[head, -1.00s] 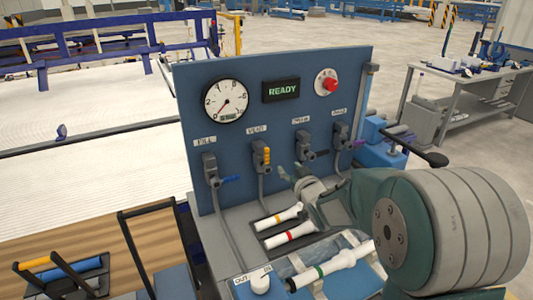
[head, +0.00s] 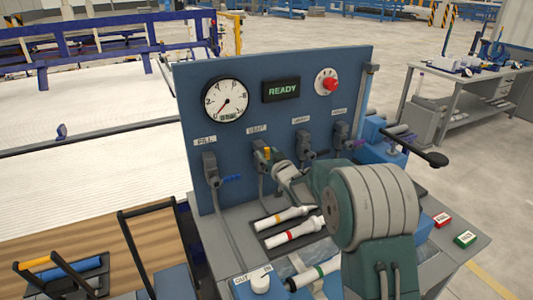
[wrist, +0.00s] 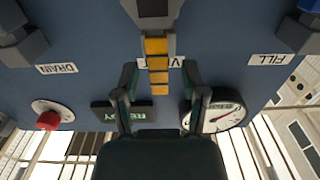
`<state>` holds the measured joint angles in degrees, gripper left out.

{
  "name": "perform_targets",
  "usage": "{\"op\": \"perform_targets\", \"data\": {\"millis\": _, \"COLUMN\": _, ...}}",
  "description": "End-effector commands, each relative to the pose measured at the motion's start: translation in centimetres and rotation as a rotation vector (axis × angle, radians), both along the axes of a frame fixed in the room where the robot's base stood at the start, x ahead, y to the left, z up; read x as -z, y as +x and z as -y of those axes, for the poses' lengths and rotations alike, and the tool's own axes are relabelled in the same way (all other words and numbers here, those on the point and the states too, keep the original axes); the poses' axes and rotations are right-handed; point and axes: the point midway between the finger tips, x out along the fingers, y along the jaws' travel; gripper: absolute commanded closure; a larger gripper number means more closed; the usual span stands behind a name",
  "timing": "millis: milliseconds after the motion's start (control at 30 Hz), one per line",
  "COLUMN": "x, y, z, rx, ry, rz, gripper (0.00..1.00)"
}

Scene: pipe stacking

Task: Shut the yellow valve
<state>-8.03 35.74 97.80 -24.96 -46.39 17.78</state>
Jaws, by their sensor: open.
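The yellow valve's ridged handle (head: 267,153) sits under the VENT label (head: 257,130) on the blue panel. In the upside-down wrist view the yellow handle (wrist: 157,62) runs in line with its dark valve body (wrist: 153,12), across the VENT label. My gripper (head: 277,165) is at this valve, with its fingers close to the handle. In the wrist view my gripper (wrist: 159,76) is open, with one finger on each side of the handle. A gap seems to show on both sides; contact cannot be told. My gripper partly hides the valve in the head view.
The FILL valve with a blue handle (head: 231,178) is to the left, and the DRAIN valve (head: 305,147) is close on the right. A gauge (head: 226,100), READY display (head: 281,89) and red knob (head: 330,85) are above. White tubes (head: 292,233) lie on the bench below.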

Motion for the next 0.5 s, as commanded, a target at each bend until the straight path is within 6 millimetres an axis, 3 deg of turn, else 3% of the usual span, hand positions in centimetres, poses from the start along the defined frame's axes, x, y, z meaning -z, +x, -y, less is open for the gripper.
{"op": "perform_targets", "data": {"millis": 367, "x": -0.01, "y": 0.66, "z": -0.30, "rx": 0.001, "ry": 0.001, "rz": 0.000, "gripper": 0.44}}
{"op": "perform_targets", "data": {"millis": 500, "x": -0.01, "y": 0.65, "z": -0.28, "rx": 0.001, "ry": 0.001, "rz": 0.000, "gripper": 1.00}}
